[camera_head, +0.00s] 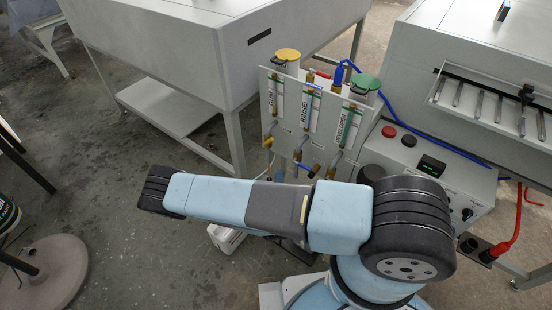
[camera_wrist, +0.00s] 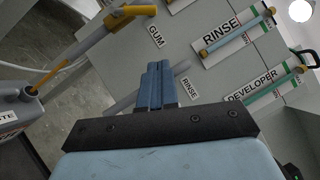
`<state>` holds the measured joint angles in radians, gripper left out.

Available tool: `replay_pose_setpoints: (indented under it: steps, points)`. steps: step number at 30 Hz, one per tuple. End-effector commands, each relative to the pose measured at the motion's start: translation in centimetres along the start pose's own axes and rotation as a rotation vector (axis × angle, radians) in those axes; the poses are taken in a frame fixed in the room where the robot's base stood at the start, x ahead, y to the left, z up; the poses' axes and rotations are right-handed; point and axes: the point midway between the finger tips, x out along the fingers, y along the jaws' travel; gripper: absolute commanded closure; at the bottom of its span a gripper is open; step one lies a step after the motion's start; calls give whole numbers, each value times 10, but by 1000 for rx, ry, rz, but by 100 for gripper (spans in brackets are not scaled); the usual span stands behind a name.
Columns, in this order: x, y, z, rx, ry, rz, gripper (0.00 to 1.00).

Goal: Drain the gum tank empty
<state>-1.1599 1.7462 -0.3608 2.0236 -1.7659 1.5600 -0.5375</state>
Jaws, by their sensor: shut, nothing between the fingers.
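In the head view the upright panel (camera_head: 292,115) carries columns labelled GUM, RINSE and DEVELOPER; the gum tank's yellow cap (camera_head: 287,55) is behind its left side. In the wrist view the yellow gum valve handle (camera_wrist: 130,13) is at the top, left of the GUM label (camera_wrist: 156,36). A grey pipe runs down-left from it. A thin yellow-orange line, a stream or tube, meets the mouth of a grey waste jug (camera_wrist: 14,112) at the left edge. My gripper (camera_wrist: 158,68) is shut and empty, right of the pipe and below the handle. The arm hides it in the head view.
Blue rinse (camera_wrist: 228,44) and green developer (camera_wrist: 270,85) sight tubes are to the gripper's right. In the head view, a control box (camera_head: 425,175) and machine stand right of the panel. A white container (camera_head: 226,238) is on the floor, partly behind my arm.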

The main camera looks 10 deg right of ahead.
Motion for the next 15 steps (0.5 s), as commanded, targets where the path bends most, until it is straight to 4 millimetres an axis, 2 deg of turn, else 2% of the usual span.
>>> replay_pose_setpoints:
  steps: [5, 15]
  points:
    - [22, 0, 0, 3, 1, -4, 100]
    - [82, -1, 1, 7, 1, -5, 100]
